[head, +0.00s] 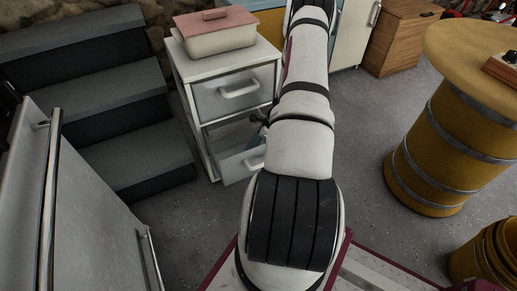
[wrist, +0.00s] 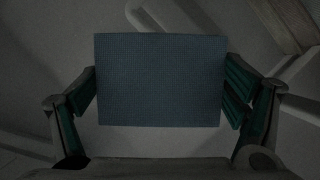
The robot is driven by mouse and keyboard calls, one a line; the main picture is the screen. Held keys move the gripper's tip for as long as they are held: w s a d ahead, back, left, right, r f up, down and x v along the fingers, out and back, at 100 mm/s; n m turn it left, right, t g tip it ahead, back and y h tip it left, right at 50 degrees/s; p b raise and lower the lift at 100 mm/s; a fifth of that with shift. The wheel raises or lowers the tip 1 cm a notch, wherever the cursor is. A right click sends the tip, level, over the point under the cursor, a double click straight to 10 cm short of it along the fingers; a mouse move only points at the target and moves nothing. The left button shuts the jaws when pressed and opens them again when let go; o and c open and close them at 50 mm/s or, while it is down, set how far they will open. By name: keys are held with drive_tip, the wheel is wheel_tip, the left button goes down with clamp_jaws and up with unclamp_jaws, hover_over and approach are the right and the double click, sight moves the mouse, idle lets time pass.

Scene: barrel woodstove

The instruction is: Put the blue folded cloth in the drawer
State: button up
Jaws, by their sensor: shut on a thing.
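The blue folded cloth (wrist: 160,80) fills the middle of the wrist view as a flat, dull blue rectangle. My gripper (wrist: 162,92) has one finger at each side of the cloth and is shut on it. In the head view my gripper (head: 259,120) is mostly hidden behind my arm, at the drawer unit. The lower drawer (head: 236,166) of the white unit is pulled open, and the upper drawer (head: 232,92) is shut. The wrist view shows pale surfaces around the cloth. I cannot tell whether the cloth touches the drawer floor.
A pink-lidded box (head: 216,36) stands on top of the unit. Dark steps (head: 120,90) are to the left, and a white appliance (head: 80,200) is at the front left. A yellow barrel table (head: 440,140) stands at the right. Grey floor lies between.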

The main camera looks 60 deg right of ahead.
drive_tip(key=shift+f+b, duration=0.3)
drive_tip(key=shift+f, duration=0.75)
drive_tip(key=shift+f, duration=0.2)
drive_tip(key=o, duration=1)
drive_tip(key=shift+o, duration=0.2)
drive_tip(key=shift+r, duration=0.1)
drive_tip(key=shift+p+v, duration=1.55)
drive_tip(key=shift+v, duration=2.35)
